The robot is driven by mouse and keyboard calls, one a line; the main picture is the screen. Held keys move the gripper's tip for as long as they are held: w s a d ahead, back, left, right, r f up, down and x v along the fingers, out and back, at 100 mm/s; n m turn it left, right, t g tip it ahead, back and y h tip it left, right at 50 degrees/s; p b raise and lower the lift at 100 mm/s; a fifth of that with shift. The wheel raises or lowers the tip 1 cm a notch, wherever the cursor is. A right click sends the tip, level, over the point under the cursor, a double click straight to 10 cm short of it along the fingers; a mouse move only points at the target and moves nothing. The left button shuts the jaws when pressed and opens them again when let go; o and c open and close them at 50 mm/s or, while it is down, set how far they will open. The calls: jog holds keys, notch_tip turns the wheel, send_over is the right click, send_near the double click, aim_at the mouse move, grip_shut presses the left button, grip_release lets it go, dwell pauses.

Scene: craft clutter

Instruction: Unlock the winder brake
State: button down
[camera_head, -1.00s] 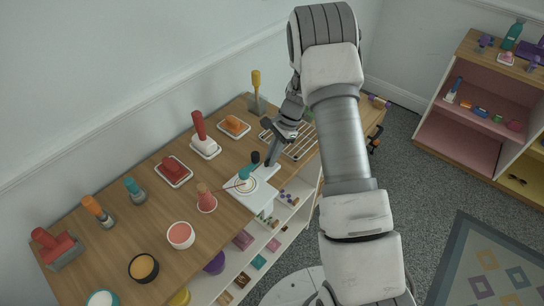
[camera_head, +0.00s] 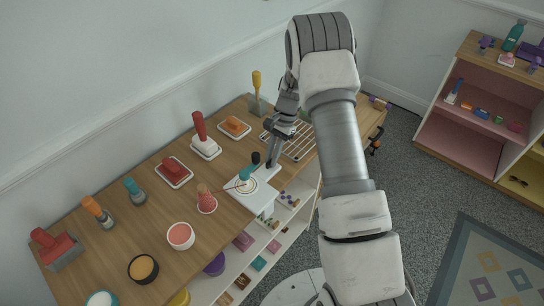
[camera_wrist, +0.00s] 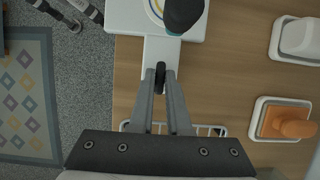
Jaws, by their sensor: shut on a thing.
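The winder has a square white base (camera_head: 240,193) with yellow and blue rings, a teal cone (camera_head: 244,174) and a dark rounded knob (camera_head: 255,158). It sits at the right front of the wooden table. In the wrist view, its white base (camera_wrist: 128,16) is at the top, and a narrow white arm (camera_wrist: 152,55) runs from it toward me. My gripper (camera_wrist: 160,76) points down over this arm, shut on a small black piece (camera_wrist: 160,72), which looks like the brake lever. The fingers hide much of that piece. The head view shows my gripper (camera_head: 269,162) just beyond the knob.
A wire rack (camera_head: 300,147) lies close behind my gripper. White trays with an orange block (camera_head: 235,125) and a red-handled tool (camera_head: 199,125) stand farther back. A pink cone (camera_head: 204,191) is left of the winder. Open shelves (camera_head: 290,215) drop below the table's front edge.

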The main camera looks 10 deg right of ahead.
jog(key=c, duration=0.9)
grip_release()
jog(key=p+v, duration=0.1)
jog(key=v, duration=1.6)
jog(key=shift+d+r, duration=0.1)
jog(key=shift+r, duration=0.1)
